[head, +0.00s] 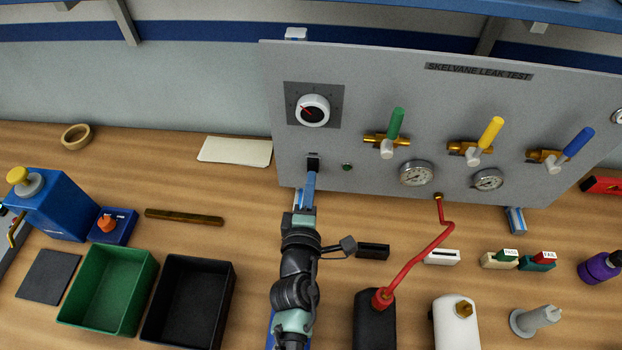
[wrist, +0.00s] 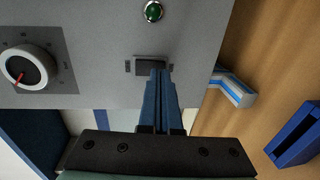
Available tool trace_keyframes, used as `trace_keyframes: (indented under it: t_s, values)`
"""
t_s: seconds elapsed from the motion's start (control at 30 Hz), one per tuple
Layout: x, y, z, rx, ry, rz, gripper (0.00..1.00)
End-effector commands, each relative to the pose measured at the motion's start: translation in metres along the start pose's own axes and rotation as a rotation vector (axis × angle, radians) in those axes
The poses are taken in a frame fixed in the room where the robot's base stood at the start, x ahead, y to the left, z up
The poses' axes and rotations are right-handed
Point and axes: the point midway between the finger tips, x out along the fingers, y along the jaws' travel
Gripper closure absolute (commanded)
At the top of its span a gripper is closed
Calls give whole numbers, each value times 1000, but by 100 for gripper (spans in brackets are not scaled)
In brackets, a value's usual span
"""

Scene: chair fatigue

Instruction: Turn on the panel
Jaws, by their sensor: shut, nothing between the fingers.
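The grey panel (head: 370,90), labelled "SKELVANE LEAK TEST", stands at the back of the bench. A black rocker switch (head: 313,163) sits low on its left part; it also shows in the wrist view (wrist: 150,65). A green indicator (head: 347,167) is right of the switch and looks dark; the wrist view shows it too (wrist: 153,11). My gripper (head: 308,180) is shut and empty, its blue fingertips (wrist: 158,75) at the switch's edge. I cannot tell whether they touch it. The fingers partly hide the switch.
A white dial (head: 313,110) is above the switch. Green (head: 396,123), yellow (head: 490,132) and blue (head: 578,142) valve handles and gauges (head: 416,173) are to the right. A red hose (head: 420,255) rises from a black bottle (head: 374,320) right of my arm. Green (head: 108,290) and black bins are left.

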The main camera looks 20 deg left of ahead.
Motion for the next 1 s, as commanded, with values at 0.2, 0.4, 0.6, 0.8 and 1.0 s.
trace_keyframes:
  t_s: [0.2, 0.4, 0.6, 0.8, 1.0]
  values:
    - [8, 0, 0, 0, 0, 0, 100]
    - [8, 0, 0, 0, 0, 0, 100]
    - [12, -1, 0, 0, 0, 1, 100]
    - [12, 0, 0, 0, 0, 2, 100]
    - [-3, -2, 0, 0, 0, -1, 100]
